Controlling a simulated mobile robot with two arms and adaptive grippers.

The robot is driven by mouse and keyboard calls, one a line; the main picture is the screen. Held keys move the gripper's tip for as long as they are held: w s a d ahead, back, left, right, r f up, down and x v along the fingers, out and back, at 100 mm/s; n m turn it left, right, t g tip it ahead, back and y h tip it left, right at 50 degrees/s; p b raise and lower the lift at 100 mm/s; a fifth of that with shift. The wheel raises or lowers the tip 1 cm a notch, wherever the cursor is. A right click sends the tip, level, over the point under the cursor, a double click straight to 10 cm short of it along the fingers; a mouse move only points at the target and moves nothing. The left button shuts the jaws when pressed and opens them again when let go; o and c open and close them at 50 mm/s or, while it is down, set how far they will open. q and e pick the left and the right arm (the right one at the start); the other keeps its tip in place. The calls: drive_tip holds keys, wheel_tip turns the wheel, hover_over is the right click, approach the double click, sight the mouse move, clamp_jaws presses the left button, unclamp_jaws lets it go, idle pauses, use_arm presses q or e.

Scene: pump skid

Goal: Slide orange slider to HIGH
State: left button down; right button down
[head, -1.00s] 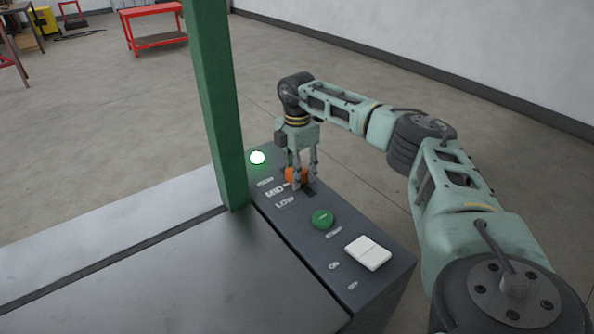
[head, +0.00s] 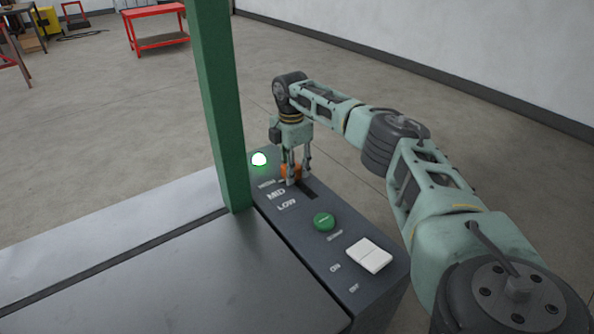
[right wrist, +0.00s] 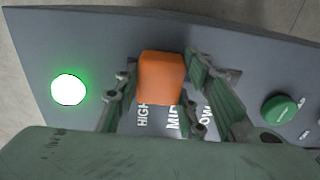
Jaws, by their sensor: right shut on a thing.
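The orange slider (head: 292,171) is a blocky knob in a dark slot on the grey control panel (head: 295,212). It stands near the far end of the slot, by the HIGH label (head: 268,184). Bare slot shows on the LOW side. My right gripper (head: 298,174) points down and is shut on the slider. In the right wrist view the slider (right wrist: 161,77) sits between the two fingers, above the HIGH and MID labels; the fingers partly cover the lettering. My left gripper is not in view.
A lit green-rimmed lamp (head: 259,159) lies just beyond the HIGH end. A green button (head: 324,221) and a white rocker switch (head: 369,255) are on the nearer panel. A green post (head: 222,110) rises left of the panel. Open floor lies behind.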

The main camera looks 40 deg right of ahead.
drive_tip(key=shift+w+d, duration=0.1)
drive_tip(key=shift+w, duration=0.9)
drive_tip(key=shift+r, duration=0.1)
drive_tip(key=c, duration=1.5)
unclamp_jaws()
drive_tip(key=shift+w, duration=0.1)
drive_tip(key=o, duration=0.4)
wheel_tip(320, 180, up, 12)
drive_tip(key=shift+f, duration=0.1)
